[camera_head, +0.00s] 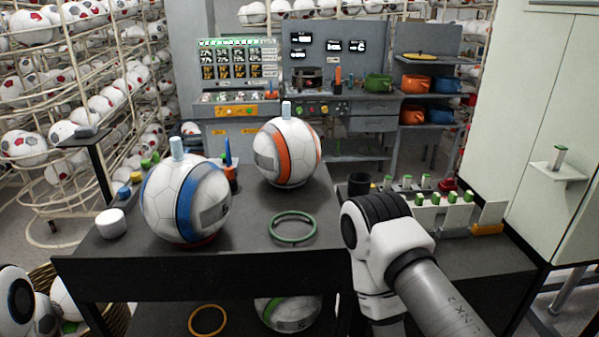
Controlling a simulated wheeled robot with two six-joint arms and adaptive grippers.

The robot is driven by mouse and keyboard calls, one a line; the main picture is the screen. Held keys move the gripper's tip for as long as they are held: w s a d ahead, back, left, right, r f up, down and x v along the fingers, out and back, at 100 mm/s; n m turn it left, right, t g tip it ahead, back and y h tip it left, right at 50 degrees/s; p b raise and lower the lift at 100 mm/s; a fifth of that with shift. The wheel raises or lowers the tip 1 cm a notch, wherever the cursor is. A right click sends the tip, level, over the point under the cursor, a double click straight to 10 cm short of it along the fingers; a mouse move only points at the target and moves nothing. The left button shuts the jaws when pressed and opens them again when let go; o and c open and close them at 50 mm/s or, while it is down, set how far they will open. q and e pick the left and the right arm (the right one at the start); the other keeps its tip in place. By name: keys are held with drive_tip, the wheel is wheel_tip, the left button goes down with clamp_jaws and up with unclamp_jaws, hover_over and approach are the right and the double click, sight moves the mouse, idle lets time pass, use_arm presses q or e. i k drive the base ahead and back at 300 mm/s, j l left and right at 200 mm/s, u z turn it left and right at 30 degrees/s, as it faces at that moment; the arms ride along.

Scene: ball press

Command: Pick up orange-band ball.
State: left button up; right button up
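The orange-band ball (287,152) is white with an orange stripe and a grey patch. It rests at the back of the dark table (255,215), with a small pale blue cylinder on top. A blue-band ball (187,200) sits nearer on the left, also with a pale cylinder on top, on a red ring. My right arm comes in at the lower right, and its white and black joint is right of the balls. Only a bit of my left arm shows at the lower left edge. Neither gripper is visible.
An empty green ring (292,229) lies in front of the orange-band ball. A white round container (111,223) is at the table's left.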

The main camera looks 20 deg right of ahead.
sight(287, 144)
drive_tip(key=i+j+z, duration=0.15)
drive_tip(key=j+z, duration=0.2)
drive_tip(key=i+j+z, duration=0.15)
drive_tip(key=j+z, duration=0.15)
drive_tip(key=i+j+z, duration=0.1)
drive_tip(key=j+z, duration=0.25)
